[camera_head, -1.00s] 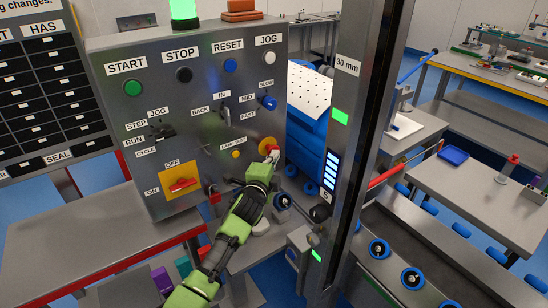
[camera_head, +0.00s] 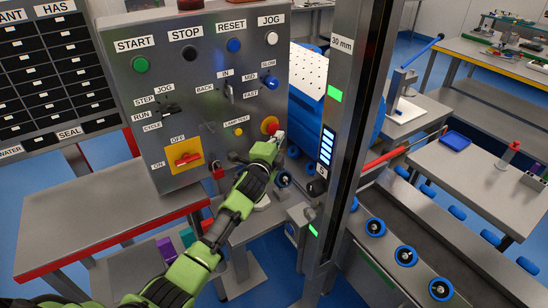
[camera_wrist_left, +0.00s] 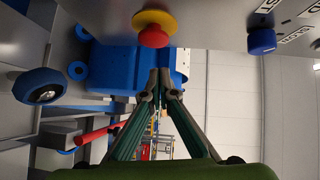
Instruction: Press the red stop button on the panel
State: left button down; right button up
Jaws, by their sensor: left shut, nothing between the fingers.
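The red stop button (camera_head: 271,126) sits on a yellow collar at the lower right of the grey control panel (camera_head: 205,120). In the left wrist view the red button (camera_wrist_left: 153,37) shows at the top, below its yellow collar (camera_wrist_left: 155,19). My left gripper (camera_head: 279,137) is just right of and below the button in the head view. Its fingers are closed together with nothing between them. In the left wrist view the fingertips (camera_wrist_left: 159,75) show apart from the button. My right gripper is not in view.
A yellow lamp-test button (camera_head: 238,132) and a yellow plate with a red rotary switch (camera_head: 186,158) are on the same panel. A metal post (camera_head: 344,130) stands to the right. A grey table with red edge (camera_head: 90,215) is at the left.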

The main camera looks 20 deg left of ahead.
pick_arm(q)
jog(key=s+b, duration=0.1)
jog(key=s, duration=0.8)
jog(key=shift+s+r+b, duration=0.35)
jog(key=shift+b, duration=0.05)
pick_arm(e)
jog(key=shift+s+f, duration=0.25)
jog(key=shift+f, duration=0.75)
pick_arm(q)
jog(key=shift+d, duration=0.15)
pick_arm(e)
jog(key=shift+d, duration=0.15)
